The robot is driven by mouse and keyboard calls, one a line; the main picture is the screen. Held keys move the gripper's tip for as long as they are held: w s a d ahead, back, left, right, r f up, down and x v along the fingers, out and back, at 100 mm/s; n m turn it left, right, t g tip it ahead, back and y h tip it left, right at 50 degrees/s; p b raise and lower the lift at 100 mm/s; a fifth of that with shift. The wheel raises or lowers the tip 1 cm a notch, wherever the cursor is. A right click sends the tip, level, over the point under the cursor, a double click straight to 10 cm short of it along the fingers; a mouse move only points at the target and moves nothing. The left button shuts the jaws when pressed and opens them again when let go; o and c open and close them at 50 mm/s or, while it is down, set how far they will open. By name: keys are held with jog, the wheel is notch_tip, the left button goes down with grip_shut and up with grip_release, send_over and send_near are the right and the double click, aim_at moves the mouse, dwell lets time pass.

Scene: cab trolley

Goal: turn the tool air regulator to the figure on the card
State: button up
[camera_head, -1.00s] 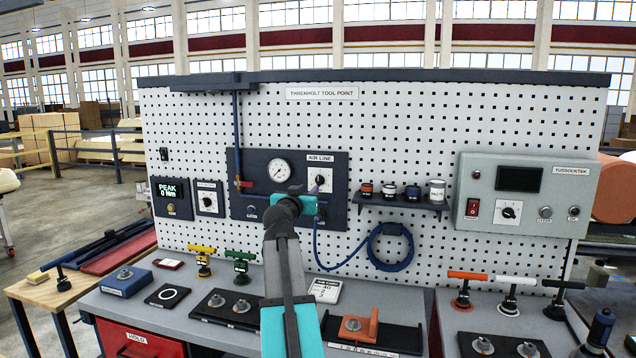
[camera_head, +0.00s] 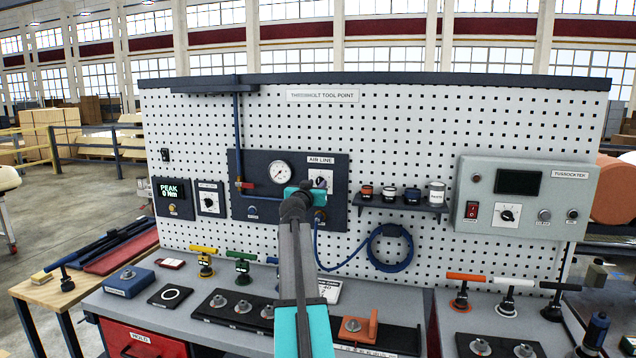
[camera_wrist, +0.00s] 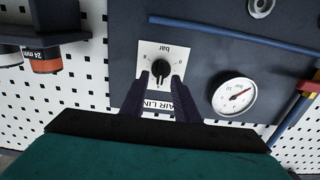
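The tool air regulator is a black knob on a white dial plate marked "bar" (camera_wrist: 160,68), upside down in the wrist view. In the head view its plate (camera_head: 320,179) shows under the AIR LINE label, partly covered by my gripper. My gripper (camera_wrist: 160,78) is open, its two dark fingertips apart just below the knob in the wrist view, one toward each side. I cannot tell whether they touch it. A round pressure gauge (camera_wrist: 235,96) sits beside the dial and also shows in the head view (camera_head: 279,171). A white card (camera_head: 329,291) stands on the bench, partly hidden by my arm; its figures are unclear.
A blue air pipe (camera_head: 238,135) with a red valve handle runs to the dark panel. A shelf with several small pots (camera_head: 402,203) is right of the regulator, and a coiled blue hose (camera_head: 390,262) hangs below. A grey control box (camera_head: 522,198) is farther right.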

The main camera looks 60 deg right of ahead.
aim_at(319, 182)
jog(key=shift+p+x, duration=0.3)
jog(key=shift+x, duration=1)
grip_shut()
jog(key=shift+a, duration=0.1)
